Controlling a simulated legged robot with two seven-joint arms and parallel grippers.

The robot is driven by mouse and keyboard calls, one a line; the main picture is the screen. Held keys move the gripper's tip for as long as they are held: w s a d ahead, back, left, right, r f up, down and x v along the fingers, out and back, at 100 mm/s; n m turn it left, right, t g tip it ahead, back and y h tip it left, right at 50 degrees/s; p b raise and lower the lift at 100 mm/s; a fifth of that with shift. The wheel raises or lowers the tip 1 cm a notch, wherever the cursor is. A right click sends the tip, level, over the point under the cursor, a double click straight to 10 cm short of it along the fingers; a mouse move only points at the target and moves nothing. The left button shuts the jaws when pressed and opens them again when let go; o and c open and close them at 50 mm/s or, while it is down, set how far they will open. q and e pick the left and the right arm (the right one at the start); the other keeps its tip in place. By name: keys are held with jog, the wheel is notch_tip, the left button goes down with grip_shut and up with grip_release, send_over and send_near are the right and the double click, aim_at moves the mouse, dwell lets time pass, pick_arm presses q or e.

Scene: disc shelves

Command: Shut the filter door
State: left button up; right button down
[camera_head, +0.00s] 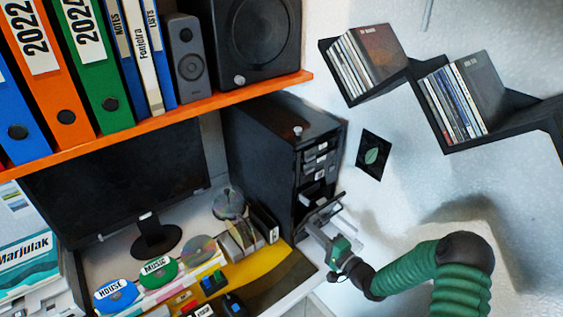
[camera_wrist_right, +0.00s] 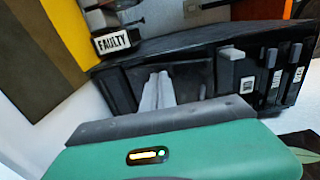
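The black computer tower (camera_head: 265,150) stands on the desk under the orange shelf. A dark flap that looks like the filter door (camera_head: 326,208) sticks out, tilted open, from the lower front of the tower. My right gripper (camera_head: 316,236) is just below and in front of this flap; I cannot tell whether they touch. In the right wrist view, its two light grey fingers (camera_wrist_right: 158,92) lie side by side, seemingly shut with nothing between them, in front of the tower's dark lower front (camera_wrist_right: 195,78). My left gripper is not in view.
A box marked FAULTY (camera_wrist_right: 116,41) stands by the tower. Disc stands (camera_head: 240,242) and labelled discs (camera_head: 158,268) crowd the desk left of my gripper. Wall shelves (camera_head: 480,135) with disc cases hang above my right arm. The wall right of the tower is mostly clear.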

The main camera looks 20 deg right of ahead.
jog(key=shift+w+a, duration=0.2)
jog(key=shift+w, duration=0.25)
jog(key=shift+w, duration=0.1)
jog(key=p+v, duration=0.1)
jog(key=v, duration=0.4)
jog(key=shift+s+d+f+p, duration=0.2)
jog(key=shift+s+p, duration=0.1)
jog(key=shift+s, duration=0.1)
dwell(0.6)
